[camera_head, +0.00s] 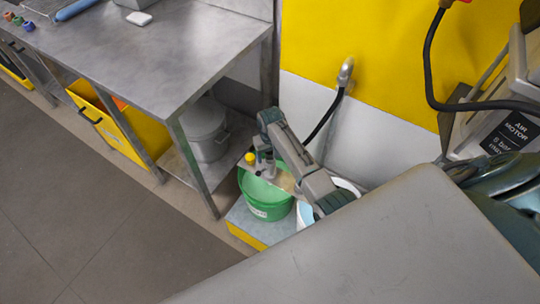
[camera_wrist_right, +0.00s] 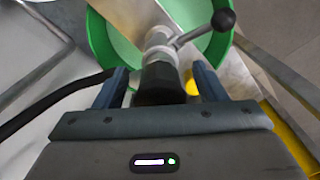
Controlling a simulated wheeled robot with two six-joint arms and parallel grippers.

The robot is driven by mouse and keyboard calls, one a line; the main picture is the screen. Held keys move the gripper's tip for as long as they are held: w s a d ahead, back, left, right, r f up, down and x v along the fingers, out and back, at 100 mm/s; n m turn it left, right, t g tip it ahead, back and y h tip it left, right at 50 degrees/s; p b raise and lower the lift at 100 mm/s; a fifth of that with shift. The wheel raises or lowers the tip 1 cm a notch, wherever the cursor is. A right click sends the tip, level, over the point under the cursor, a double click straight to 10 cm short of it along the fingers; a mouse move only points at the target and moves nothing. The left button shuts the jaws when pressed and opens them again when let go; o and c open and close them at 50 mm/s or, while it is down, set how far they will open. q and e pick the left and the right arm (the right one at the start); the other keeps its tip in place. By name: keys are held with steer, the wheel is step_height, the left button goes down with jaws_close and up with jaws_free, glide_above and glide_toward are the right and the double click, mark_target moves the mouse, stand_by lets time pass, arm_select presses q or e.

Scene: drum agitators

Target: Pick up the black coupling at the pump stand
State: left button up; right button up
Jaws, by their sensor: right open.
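The black coupling (camera_wrist_right: 160,82) shows in the right wrist view, at the near end of a grey metal fitting (camera_wrist_right: 160,40) with a black ball-ended lever. My right gripper (camera_wrist_right: 160,90) is open, with one blue-grey finger on each side of the coupling. Gaps show beside the coupling, so the fingers look apart from it. In the head view my right gripper (camera_head: 263,168) points down over a green bucket (camera_head: 267,208). The coupling cannot be made out there. My left gripper is not in view.
The green bucket stands on a low yellow-edged platform (camera_head: 245,230). A steel table (camera_head: 160,55) with a grey pot (camera_head: 205,130) below is at left. A black hose (camera_head: 325,118) hangs from the wall and runs close to my right gripper.

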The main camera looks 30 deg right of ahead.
steer(key=c, duration=1.3)
steer(key=shift+r, duration=0.15)
steer(key=shift+w+r, duration=0.1)
steer(key=shift+r, duration=0.45)
steer(key=shift+s+a+r+b, duration=0.15)
steer(key=shift+r+b, duration=0.1)
steer(key=shift+r, duration=0.3)
steer(key=shift+s+d+r+b, duration=0.1)
steer(key=shift+r+b, duration=0.1)
steer(key=shift+r, duration=0.3)
steer(key=s+a+b, duration=0.1)
steer(key=s+a, duration=0.2)
steer(key=s, duration=0.4)
steer(key=s+a+r, duration=0.1)
steer(key=s+a, duration=0.3)
steer(key=s, duration=0.2)
steer(key=shift+s+a+r+b, duration=0.3)
steer(key=shift+s+b, duration=0.05)
steer(key=shift+b, duration=0.05)
